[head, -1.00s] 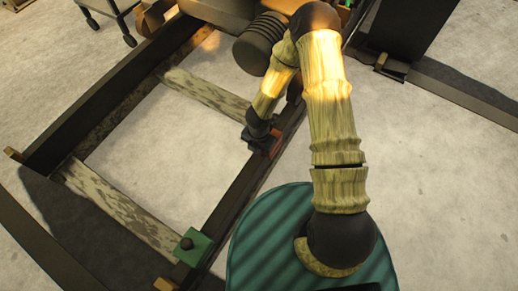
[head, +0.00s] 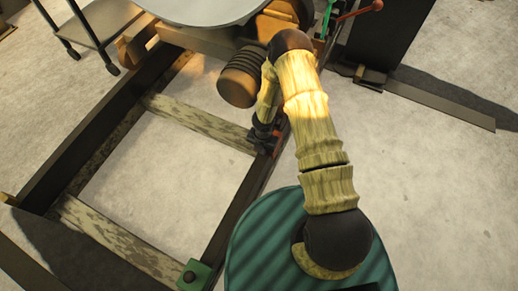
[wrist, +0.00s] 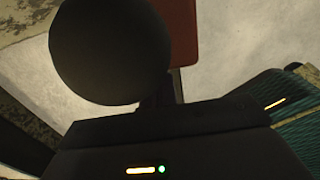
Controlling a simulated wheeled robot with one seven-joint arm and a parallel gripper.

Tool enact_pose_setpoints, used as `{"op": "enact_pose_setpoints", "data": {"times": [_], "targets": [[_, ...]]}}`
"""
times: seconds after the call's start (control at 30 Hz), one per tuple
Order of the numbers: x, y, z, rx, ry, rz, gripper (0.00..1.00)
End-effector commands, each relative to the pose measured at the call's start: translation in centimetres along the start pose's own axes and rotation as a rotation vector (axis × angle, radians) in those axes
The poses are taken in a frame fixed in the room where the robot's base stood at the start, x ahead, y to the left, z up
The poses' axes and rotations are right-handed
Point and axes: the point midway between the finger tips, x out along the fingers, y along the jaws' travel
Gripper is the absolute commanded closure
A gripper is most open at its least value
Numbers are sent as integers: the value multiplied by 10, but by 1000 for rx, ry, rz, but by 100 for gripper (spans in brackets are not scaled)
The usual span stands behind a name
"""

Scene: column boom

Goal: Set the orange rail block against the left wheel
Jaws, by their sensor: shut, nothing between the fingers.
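A red-orange block (head: 281,134), which I take as the orange rail block, is on the right-hand long rail, mostly hidden by my arm. A red piece (wrist: 178,30) also shows in the wrist view, with a large dark ball in front of it; I cannot tell whether that ball is the block's knob. My gripper (head: 264,139) is shut at the block's left side, its fingertips not clearly seen. I cannot tell whether they touch. The left wheel cannot be made out for certain under the carriage (head: 200,38) at the top.
A green block (head: 194,276) with a dark knob sits on the same rail near the bottom. Pale crossbars (head: 200,123) join the two dark rails. A ribbed dark cylinder (head: 240,78) sticks out beside my arm. A cart (head: 85,25) stands at top left.

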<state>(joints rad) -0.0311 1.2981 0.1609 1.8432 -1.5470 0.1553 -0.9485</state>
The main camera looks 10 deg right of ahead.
Motion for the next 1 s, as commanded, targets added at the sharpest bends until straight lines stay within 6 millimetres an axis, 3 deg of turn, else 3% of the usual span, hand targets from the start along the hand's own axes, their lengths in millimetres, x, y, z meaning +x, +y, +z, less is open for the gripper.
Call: {"op": "enact_pose_setpoints", "data": {"times": [0.5, 1.0], "targets": [[2, -9, 8, 23, -1, 0, 100], [4, 0, -14, 13, -2, 2, 100]]}}
